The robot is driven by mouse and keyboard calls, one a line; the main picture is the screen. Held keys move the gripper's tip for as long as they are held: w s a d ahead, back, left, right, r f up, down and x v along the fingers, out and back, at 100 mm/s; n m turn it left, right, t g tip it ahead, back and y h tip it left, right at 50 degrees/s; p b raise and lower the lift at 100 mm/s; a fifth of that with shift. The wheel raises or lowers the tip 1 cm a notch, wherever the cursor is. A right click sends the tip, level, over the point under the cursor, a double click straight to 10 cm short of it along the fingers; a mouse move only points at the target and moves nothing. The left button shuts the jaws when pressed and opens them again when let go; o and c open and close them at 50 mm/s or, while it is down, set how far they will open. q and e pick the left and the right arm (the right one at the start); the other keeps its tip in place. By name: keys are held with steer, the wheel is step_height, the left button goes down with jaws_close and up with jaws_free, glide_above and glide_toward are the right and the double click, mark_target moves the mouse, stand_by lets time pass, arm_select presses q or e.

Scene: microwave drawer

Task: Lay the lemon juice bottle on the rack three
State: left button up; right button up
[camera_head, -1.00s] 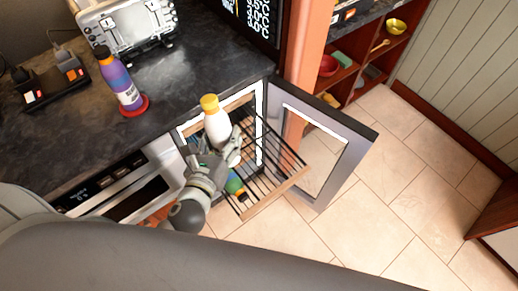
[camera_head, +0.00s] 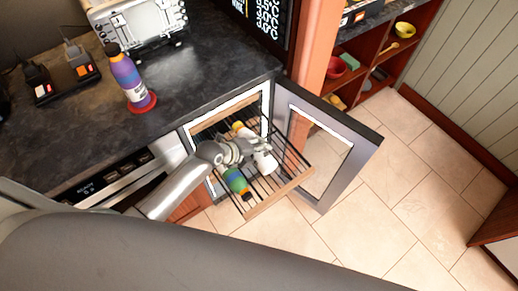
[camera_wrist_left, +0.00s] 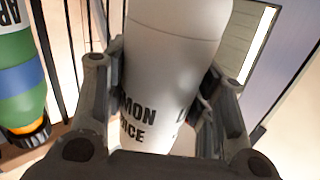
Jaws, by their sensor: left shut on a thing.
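The lemon juice bottle (camera_head: 265,163), white with a yellow cap, lies or nearly lies over the pulled-out wire rack (camera_head: 291,186), its cap toward the cabinet. I cannot tell whether it touches the wires. My left gripper (camera_head: 256,149) is shut around its body. In the left wrist view the white bottle (camera_wrist_left: 172,60) fills the space between the fingers, with part of its lettering showing. A green and blue bottle (camera_head: 237,182) lies on the same rack, to the left of the held one. My right gripper is not in view.
The open cabinet door (camera_head: 357,158) stands right of the rack. The dark counter (camera_head: 190,82) is above it, with a purple bottle (camera_head: 126,77) on a red coaster (camera_head: 145,104) and a toaster (camera_head: 142,32). Tiled floor (camera_head: 385,205) lies clear at right.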

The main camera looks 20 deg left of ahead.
arm_select(q)
steer(key=shift+w+d+f, duration=0.1)
steer(key=shift+w+d, duration=0.1)
steer(key=shift+w, duration=0.2)
steer(key=shift+f, duration=0.2)
steer(key=shift+h, duration=0.3)
step_height(320, 180, down, 8)
steer(key=b, duration=0.6)
steer(key=shift+r+b, duration=0.2)
steer(key=shift+b, duration=0.1)
steer(key=shift+s+f+b, duration=0.3)
steer(key=shift+s, duration=0.1)
steer(key=shift+s+d+f, duration=0.1)
steer(key=shift+s+f, duration=0.05)
steer(key=shift+c, duration=0.4)
steer(key=o, duration=1.6)
steer(key=shift+w+f+g, duration=0.15)
steer(key=shift+w+g, duration=0.15)
steer(key=shift+w, duration=0.05)
steer(key=shift+c, duration=0.2)
steer(key=shift+s, duration=0.1)
